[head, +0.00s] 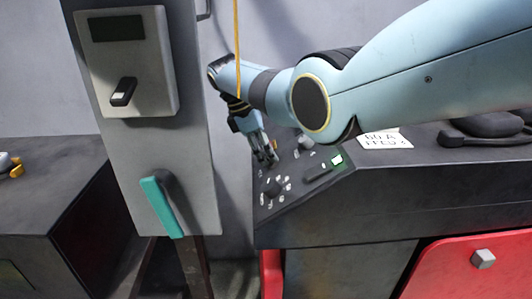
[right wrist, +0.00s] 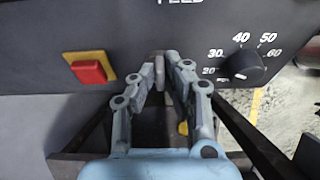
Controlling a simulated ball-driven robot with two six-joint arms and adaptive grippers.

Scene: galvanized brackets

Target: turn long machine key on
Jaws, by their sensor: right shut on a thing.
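My right gripper (head: 268,160) reaches down to the control panel of the dark machine in the head view. In the right wrist view its two fingers (right wrist: 163,60) are closed around a small grey upright piece (right wrist: 161,76), which looks like the long machine key. The fingers cover much of the piece, so its turned angle is hard to tell. In the head view the piece is hidden by the gripper. My left gripper is not in view.
Beside the key are a red button (right wrist: 90,72) on a yellow plate and a black numbered knob (right wrist: 243,64). A grey cabinet (head: 160,140) with a black switch (head: 123,92) and teal lever (head: 161,206) stands left of the arm. A paper sign (head: 385,139) lies on the machine.

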